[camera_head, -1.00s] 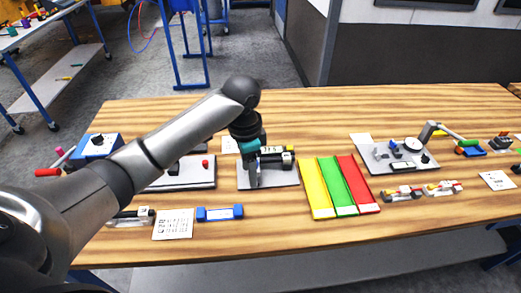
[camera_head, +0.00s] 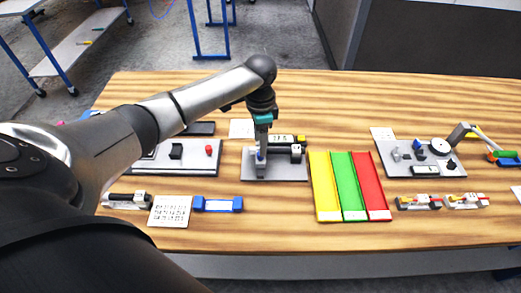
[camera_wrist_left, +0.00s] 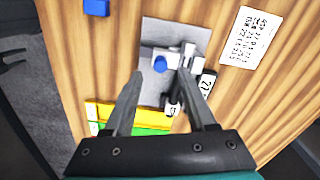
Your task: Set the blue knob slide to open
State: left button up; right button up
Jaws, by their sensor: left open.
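The blue knob (camera_wrist_left: 160,64) sits on a grey plate (camera_wrist_left: 154,28) in the left wrist view, beside a pale block-like fixture (camera_wrist_left: 187,58). In the head view the same grey plate (camera_head: 290,173) lies mid-table, and the knob is mostly hidden by my gripper. My left gripper (camera_head: 260,170) points down over the plate's left part. In the left wrist view its fingers (camera_wrist_left: 158,78) are apart, with the knob showing between and just beyond the tips. I cannot tell whether a finger touches it. My right gripper is not in view.
Yellow (camera_head: 325,188), green (camera_head: 347,185) and red (camera_head: 370,185) channels stand close to the plate's right. Another grey plate (camera_head: 190,164) lies left. A blue block (camera_head: 218,204) and a printed card (camera_head: 171,210) lie in front.

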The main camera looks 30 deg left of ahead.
pick_arm(q)
jog(key=shift+f, duration=2.2)
jog(key=shift+c, duration=0.2)
jog(key=shift+w, duration=0.1)
grip_shut()
jog(key=shift+r, duration=0.1)
